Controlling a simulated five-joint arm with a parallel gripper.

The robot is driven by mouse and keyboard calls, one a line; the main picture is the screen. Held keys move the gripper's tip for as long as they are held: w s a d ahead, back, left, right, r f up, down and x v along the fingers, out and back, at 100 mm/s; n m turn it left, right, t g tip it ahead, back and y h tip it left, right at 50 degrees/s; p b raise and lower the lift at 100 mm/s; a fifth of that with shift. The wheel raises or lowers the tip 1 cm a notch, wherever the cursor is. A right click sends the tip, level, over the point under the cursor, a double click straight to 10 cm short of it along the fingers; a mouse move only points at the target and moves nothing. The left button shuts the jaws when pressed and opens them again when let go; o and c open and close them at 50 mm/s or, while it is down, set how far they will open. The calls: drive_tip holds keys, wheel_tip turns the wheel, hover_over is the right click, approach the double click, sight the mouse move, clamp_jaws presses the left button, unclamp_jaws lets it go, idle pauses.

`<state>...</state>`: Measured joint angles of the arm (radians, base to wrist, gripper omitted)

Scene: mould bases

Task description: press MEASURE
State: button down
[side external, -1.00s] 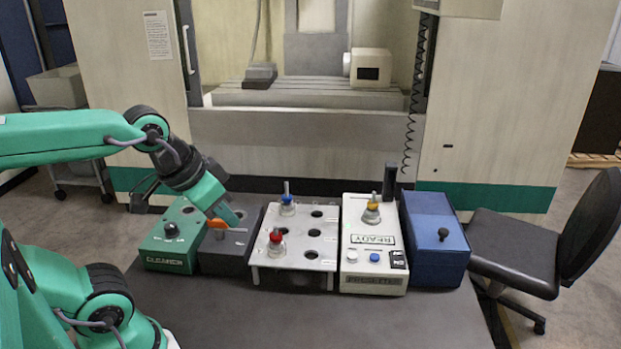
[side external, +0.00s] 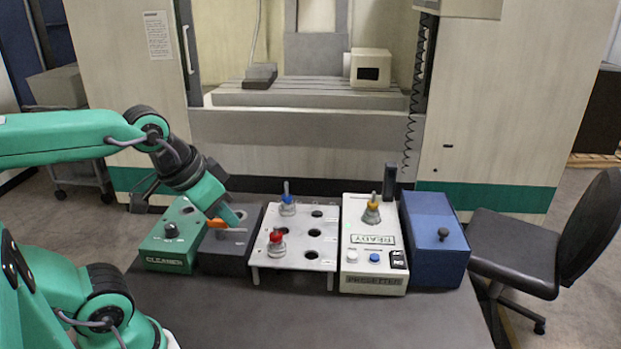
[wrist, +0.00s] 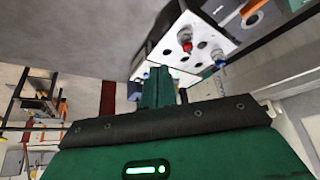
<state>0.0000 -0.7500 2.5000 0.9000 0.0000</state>
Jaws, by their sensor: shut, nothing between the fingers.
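The white presetter box (side external: 350,263) stands right of centre in the side view. It has a READY display (side external: 373,240), a white button (side external: 352,256), a blue button (side external: 375,258) and a small dark switch (side external: 398,259). Which one is MEASURE is too small to read. My gripper (side external: 238,222) is shut and empty, over the dark grey block with the orange lever, well left of the presetter. In the wrist view my gripper's shut fingers (wrist: 158,88) point towards the rack.
A white rack (side external: 300,263) with red (side external: 277,245) and blue (side external: 287,206) tool holders stands between my gripper and the presetter. The green cleaner box (side external: 168,255), dark grey block (side external: 225,262) and blue box (side external: 435,265) flank them. The table front (side external: 320,320) is clear.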

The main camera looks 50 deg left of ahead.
drive_tip(key=shift+w, duration=0.15)
idle(0.3)
drive_tip(key=m+t+h, duration=0.2)
drive_tip(key=m+t, duration=0.1)
drive_tip(key=m, duration=0.8)
hover_over(375, 258)
wheel_tip(375, 258, down, 6)
drive_tip(key=shift+s+a+f, duration=0.2)
drive_tip(key=shift+s+a, duration=0.1)
drive_tip(key=shift+s, duration=0.05)
drive_tip(key=shift+f, duration=0.15)
drive_tip(key=shift+f, duration=4.25)
